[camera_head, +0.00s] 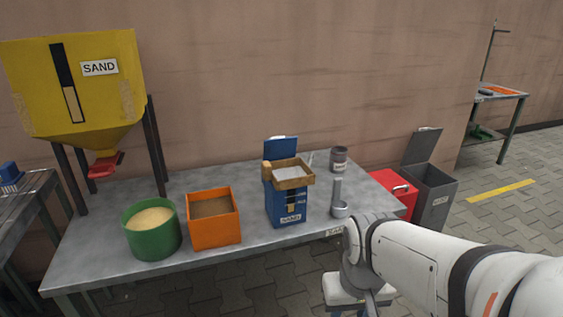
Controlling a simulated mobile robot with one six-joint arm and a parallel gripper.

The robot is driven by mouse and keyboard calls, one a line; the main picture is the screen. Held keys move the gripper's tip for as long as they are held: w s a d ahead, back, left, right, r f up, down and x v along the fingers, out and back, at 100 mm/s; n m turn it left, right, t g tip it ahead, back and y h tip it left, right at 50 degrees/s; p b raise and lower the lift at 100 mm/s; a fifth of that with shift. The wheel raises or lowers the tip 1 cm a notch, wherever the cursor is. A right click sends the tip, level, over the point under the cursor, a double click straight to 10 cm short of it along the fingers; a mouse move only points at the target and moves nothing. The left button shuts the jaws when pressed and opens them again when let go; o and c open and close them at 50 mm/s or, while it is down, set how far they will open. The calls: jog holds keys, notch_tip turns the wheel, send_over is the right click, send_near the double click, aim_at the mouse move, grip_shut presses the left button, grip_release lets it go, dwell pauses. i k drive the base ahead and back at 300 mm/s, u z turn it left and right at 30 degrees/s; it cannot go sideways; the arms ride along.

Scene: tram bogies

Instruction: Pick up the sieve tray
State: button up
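The sieve tray appears to be the shallow wooden frame with a pale mesh-like bottom (306,182). It rests on top of a blue box labelled SAND (287,208), whose blue lid (281,148) stands open behind it. A small wooden block or handle shows at the tray's left side. My white arm reaches in from the lower right, and its wrist is in front of the table's front edge, lower right of the tray and apart from it.
On the grey table (95,228) stand a green tub of sand (150,243), an orange bin (214,232), a metal scoop (339,208) and a grey can (338,160). A yellow sand hopper (80,85) stands behind at left. Red and grey bins (433,195) stand at right.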

aim_at(287, 174)
jog(key=u, duration=0.05)
jog(key=i, duration=1)
jog(key=z, duration=0.1)
